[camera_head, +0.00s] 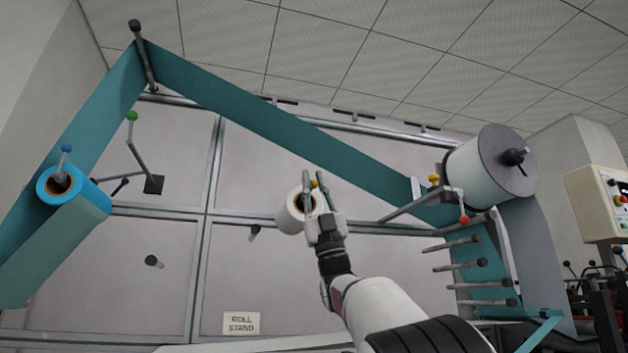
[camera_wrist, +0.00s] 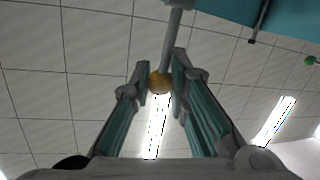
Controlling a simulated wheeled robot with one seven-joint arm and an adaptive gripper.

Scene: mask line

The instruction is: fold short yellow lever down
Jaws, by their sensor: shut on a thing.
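My gripper (camera_head: 317,178) is in front of the panel, near the middle of the head view. Its fingers are closed around a lever with a yellow ball knob (camera_head: 314,184). In the wrist view, the yellow knob (camera_wrist: 159,83) sits between the fingertips (camera_wrist: 162,72), and its grey rod (camera_wrist: 174,35) runs up out of the picture. The lever's base is hidden in the head view. A second yellow knob (camera_head: 433,178) stands at the right, by the large white roll, clear of my gripper.
A small white roll (camera_head: 288,212) is just left of my gripper. A teal web (camera_head: 270,115) runs above it. A large white roll (camera_head: 475,172), red-knobbed lever (camera_head: 463,219) and several rods are at right.

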